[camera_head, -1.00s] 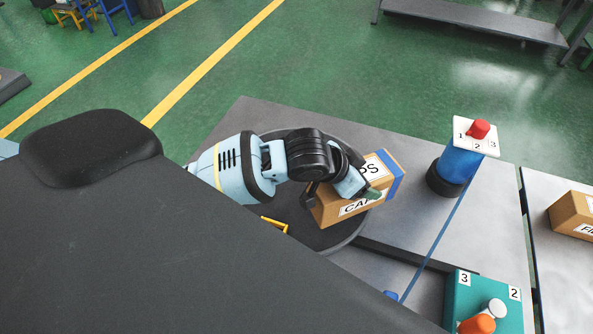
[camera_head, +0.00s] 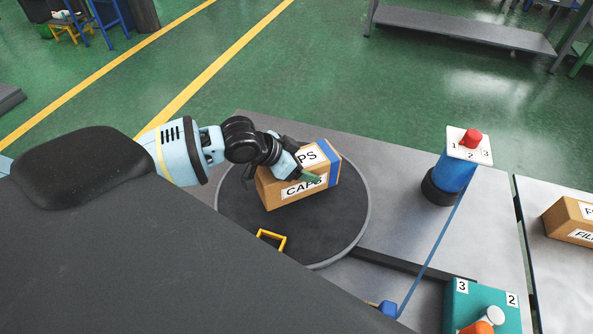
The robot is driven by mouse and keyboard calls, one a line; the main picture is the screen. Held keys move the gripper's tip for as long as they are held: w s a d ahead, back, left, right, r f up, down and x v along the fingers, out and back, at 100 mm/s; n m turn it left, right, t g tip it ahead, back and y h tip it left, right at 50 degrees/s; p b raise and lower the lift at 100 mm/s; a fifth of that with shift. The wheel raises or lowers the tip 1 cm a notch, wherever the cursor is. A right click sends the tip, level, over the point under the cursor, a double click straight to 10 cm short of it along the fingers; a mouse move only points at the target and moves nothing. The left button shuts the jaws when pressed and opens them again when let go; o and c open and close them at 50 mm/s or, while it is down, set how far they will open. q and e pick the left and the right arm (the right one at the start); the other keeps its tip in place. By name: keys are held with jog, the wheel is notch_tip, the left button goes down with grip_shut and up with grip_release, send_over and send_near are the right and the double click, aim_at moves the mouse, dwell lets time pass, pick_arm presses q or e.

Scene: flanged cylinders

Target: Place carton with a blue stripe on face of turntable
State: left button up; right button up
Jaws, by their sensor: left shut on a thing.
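The carton with a blue stripe (camera_head: 281,193) is brown, with white labels reading CAPS and the blue band at its right end. It is over the dark round face of the turntable (camera_head: 330,228), toward the back. I cannot tell whether its underside touches the face. My left gripper (camera_head: 290,176) is shut on the carton, reaching in from the left across its top. Part of the carton's label is hidden by the gripper. My right gripper is out of view.
A blue post with a red knob and numbered white plate (camera_head: 469,146) stands right of the turntable. A yellow bracket (camera_head: 272,238) is on the turntable's front. A teal control box (camera_head: 470,300) is at lower right. Another carton (camera_head: 567,222) lies on the right-hand table.

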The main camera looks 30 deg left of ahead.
pick_arm(q)
jog(key=shift+a+f, duration=0.35)
jog(key=shift+f, duration=0.35)
jog(key=shift+a+f, duration=0.35)
jog(key=shift+f, duration=0.65)
jog(key=o, duration=1)
jog(key=shift+f, duration=0.25)
jog(key=shift+c, duration=0.2)
jog(key=o, duration=0.4)
jog(key=shift+o, duration=0.2)
